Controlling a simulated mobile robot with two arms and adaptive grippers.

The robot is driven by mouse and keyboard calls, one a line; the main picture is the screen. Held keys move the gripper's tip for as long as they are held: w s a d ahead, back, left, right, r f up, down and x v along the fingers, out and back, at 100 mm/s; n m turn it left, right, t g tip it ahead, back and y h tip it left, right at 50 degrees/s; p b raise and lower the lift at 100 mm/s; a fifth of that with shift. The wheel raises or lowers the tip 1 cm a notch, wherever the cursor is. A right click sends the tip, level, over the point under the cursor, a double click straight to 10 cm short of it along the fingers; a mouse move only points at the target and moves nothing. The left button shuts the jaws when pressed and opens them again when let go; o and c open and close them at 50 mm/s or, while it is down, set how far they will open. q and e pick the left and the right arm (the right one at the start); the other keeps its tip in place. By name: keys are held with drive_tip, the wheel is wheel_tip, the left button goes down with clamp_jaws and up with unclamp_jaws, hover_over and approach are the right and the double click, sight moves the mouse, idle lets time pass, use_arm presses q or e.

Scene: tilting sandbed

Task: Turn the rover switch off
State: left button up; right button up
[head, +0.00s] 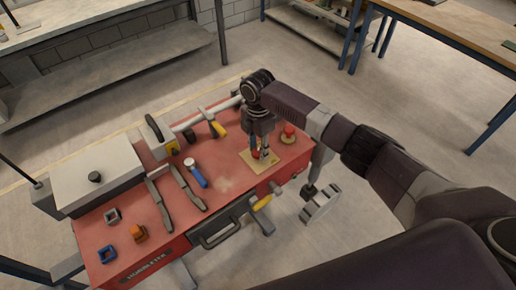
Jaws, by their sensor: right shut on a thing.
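The rover has a red flat top (225,178) with several parts on it. My right gripper (261,155) points down at the right end of this top, over a small yellow plate (249,163). Its fingers are close together on something small standing at the plate, which appears to be the rover switch. The fingers hide most of it, so I cannot tell its position. A red round knob (289,130) on a yellowish base stands just right of the gripper, apart from it. My left gripper is not in view.
On the top are a blue-handled tool (196,174), dark bars (187,187), an orange knob (138,233) and a blue square piece (107,254). A pale box (97,178) stands at the left.

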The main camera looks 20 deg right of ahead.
sight(258, 151)
drive_tip(key=shift+w+r, duration=0.1)
drive_tip(key=o, duration=1.2)
drive_tip(key=shift+c, duration=0.2)
wheel_tip(258, 151, up, 12)
